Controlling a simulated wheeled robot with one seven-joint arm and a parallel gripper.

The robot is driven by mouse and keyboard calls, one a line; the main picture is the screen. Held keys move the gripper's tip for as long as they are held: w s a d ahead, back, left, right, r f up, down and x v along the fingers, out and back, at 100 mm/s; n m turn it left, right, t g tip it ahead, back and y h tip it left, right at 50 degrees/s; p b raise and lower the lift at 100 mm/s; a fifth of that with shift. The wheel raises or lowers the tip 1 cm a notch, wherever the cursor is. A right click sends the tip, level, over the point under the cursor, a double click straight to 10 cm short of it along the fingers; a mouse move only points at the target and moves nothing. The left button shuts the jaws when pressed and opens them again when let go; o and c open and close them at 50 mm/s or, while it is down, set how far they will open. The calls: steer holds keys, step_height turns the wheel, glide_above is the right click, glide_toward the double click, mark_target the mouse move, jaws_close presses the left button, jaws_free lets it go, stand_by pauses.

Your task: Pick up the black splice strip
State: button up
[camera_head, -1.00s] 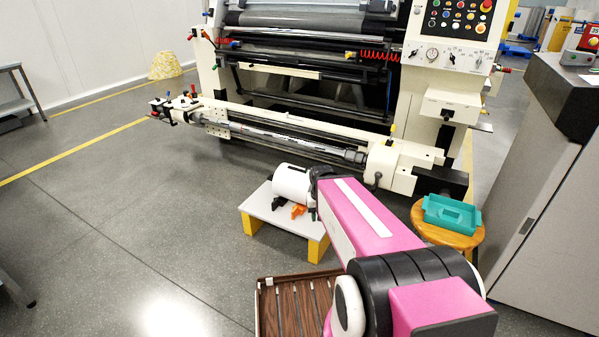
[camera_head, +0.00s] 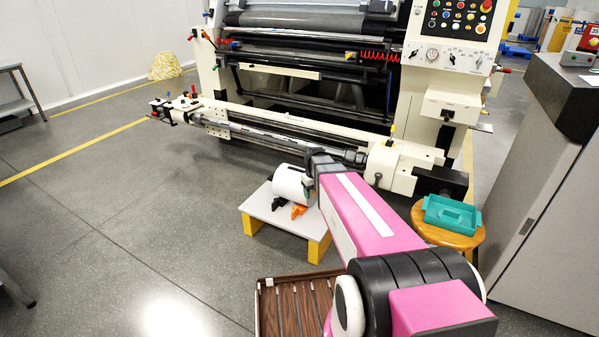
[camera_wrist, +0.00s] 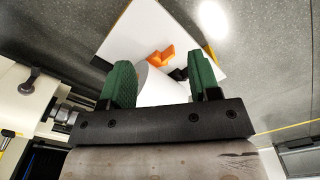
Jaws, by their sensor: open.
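A small black piece (camera_head: 279,203), which looks like the black splice strip, lies on a low white-topped stand (camera_head: 258,212), beside an orange piece (camera_head: 298,210). Its exact shape is too small to tell. In the wrist view the black piece (camera_wrist: 179,74) is partly hidden by the right finger, with the orange piece (camera_wrist: 160,56) to its left. My gripper (camera_wrist: 160,68) is open, its two green fingers spread apart above the stand. A white roll (camera_wrist: 159,88) shows between the fingers; I see no grip on it. In the head view my arm mostly hides the fingers.
The white roll (camera_head: 289,184) is at the stand's back edge. Behind it runs the cream machine (camera_head: 400,165) with its long shaft. A brown slatted tray (camera_head: 262,310) is in front. A wooden stool (camera_head: 470,238) with a teal tray (camera_head: 450,214) stands right.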

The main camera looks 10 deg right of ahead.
steer(key=w+d+n, duration=0.3)
steer(key=w+n, duration=0.4)
steer(key=w, duration=2.6)
step_height(320, 180, down, 6)
steer(key=shift+r, duration=0.1)
steer(key=shift+w+a+f, duration=0.1)
steer(key=shift+w+f, duration=0.05)
steer(key=shift+f, duration=2.35)
steer(key=c, duration=1)
